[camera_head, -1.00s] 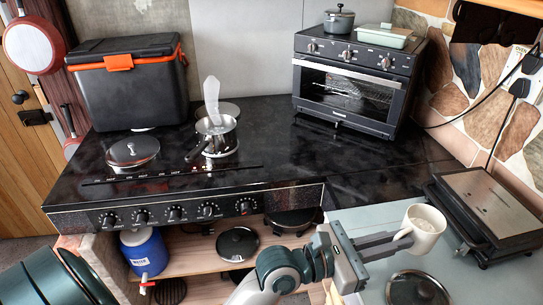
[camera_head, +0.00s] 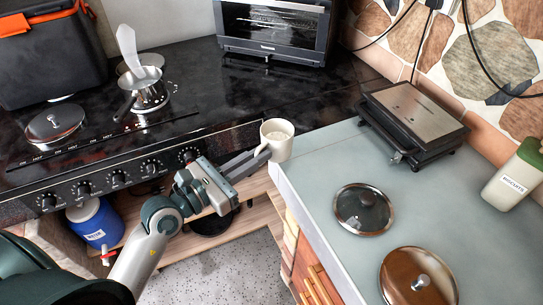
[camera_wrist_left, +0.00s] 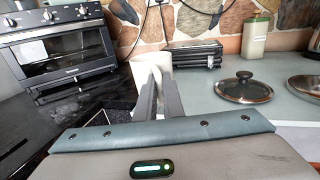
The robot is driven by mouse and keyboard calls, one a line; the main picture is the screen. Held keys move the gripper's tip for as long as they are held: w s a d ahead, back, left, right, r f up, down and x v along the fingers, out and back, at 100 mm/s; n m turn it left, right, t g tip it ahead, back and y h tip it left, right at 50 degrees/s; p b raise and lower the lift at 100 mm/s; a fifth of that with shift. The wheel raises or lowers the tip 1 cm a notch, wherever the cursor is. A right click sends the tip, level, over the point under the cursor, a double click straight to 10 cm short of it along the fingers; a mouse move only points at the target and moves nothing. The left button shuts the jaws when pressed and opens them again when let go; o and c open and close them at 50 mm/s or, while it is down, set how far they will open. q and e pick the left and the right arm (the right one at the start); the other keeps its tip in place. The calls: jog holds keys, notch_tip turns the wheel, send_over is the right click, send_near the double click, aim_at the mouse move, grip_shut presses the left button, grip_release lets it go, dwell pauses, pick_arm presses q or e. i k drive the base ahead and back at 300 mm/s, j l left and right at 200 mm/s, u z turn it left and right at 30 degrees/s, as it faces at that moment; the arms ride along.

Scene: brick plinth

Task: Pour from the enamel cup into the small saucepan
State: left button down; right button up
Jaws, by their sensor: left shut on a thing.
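The white enamel cup (camera_head: 278,137) is upright, with pale contents showing at its top. My left gripper (camera_head: 258,158) is shut on the cup's left side, at its handle. The cup also shows beyond the fingers in the left wrist view (camera_wrist_left: 150,64), where the fingers (camera_wrist_left: 160,88) reach up to it and hide its lower part. The small saucepan (camera_head: 148,97) stands on the black stove, left of and behind the cup, its dark handle pointing to the lower left. A pale upright utensil stands in it. My right gripper is not in view.
A toaster oven (camera_head: 275,28) stands at the back. The stove's right side is clear.

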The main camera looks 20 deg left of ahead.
aim_at(141, 87)
jog(key=k+j, duration=0.15)
jog(key=j, duration=0.3)
jog(key=k+j+u, duration=0.15)
jog(key=j, duration=0.75)
jog(key=i+j, duration=0.1)
jog(key=j, duration=0.25)
jog(key=i+j+u, duration=0.15)
jog(key=j, duration=0.2)
jog(key=i+j, duration=0.1)
jog(key=j, duration=0.25)
jog(key=u, duration=0.05)
